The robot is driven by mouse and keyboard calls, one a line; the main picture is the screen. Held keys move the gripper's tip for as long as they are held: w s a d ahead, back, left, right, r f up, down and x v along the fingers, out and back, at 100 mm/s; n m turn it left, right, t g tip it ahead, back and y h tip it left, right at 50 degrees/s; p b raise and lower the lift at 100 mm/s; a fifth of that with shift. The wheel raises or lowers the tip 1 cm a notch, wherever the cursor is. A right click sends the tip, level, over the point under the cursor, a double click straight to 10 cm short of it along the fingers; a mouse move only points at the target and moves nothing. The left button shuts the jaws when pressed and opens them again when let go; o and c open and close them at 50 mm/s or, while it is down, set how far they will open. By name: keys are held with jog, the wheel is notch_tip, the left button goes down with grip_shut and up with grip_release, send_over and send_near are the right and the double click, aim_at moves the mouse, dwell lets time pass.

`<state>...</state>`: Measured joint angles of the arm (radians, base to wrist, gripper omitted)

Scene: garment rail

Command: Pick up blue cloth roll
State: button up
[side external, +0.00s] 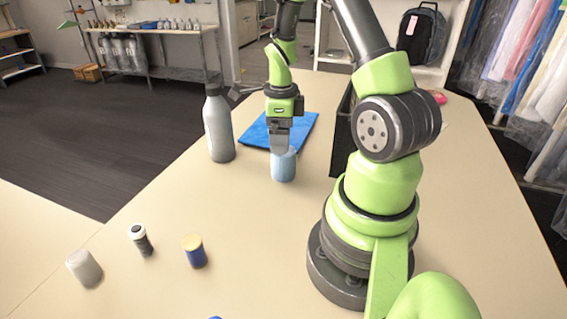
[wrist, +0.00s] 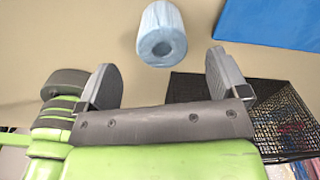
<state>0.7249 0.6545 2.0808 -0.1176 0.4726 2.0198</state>
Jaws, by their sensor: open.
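The blue cloth roll (side external: 284,168) is a light blue upright cylinder on the cream table. In the wrist view the roll (wrist: 158,22) shows its round end with a dark centre hole, lying beyond the fingertips and roughly midway between them. My gripper (side external: 279,148) points down at the roll and overlaps its upper left part in the side view. In the wrist view my gripper (wrist: 160,68) has its two grey fingers wide apart with nothing between them. Whether a finger touches the roll cannot be told.
A grey bottle (side external: 218,124) stands left of the roll. A blue folded cloth (side external: 302,128) lies behind it, and a black mesh holder (side external: 343,135) stands to the right. Several small containers, including a blue one with a tan lid (side external: 195,252), stand at the front left.

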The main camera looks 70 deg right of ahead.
aim_at(282, 163)
notch_tip(282, 163, down, 8)
jog(key=shift+d+f, duration=0.1)
jog(key=shift+f, duration=0.1)
jog(key=c, duration=1)
